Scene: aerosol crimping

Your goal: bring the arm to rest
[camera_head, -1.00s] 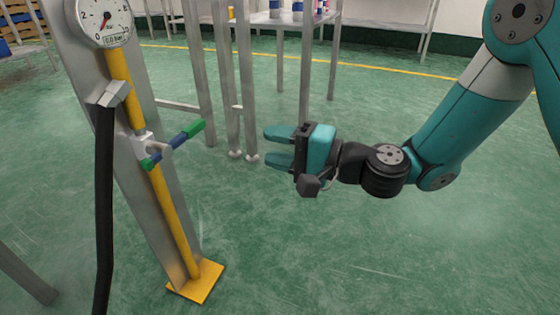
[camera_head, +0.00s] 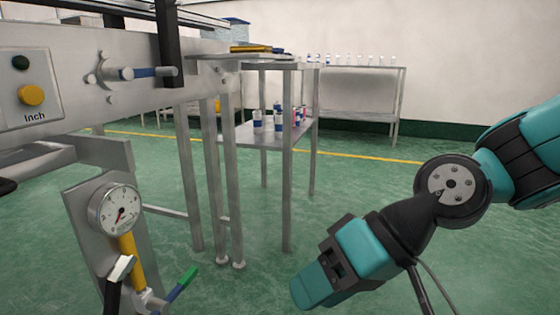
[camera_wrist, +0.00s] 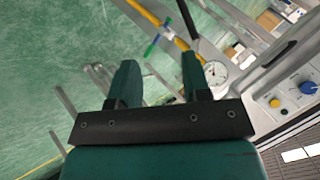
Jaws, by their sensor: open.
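My gripper (camera_head: 312,290) hangs at the lower right of the head view, angled down and to the left over the green floor. Its fingers overlap in that view. In the wrist view my gripper (camera_wrist: 158,75) shows two teal fingers apart with nothing between them. It touches nothing that I can see. My teal and black arm comes in from the right edge of the head view.
At the left stand a metal post with a pressure gauge (camera_head: 115,208), a green-ended valve handle (camera_head: 185,280) and a machine panel with a yellow button (camera_head: 31,95). A metal table (camera_head: 287,170) with cans stands behind. Green floor is free around my gripper.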

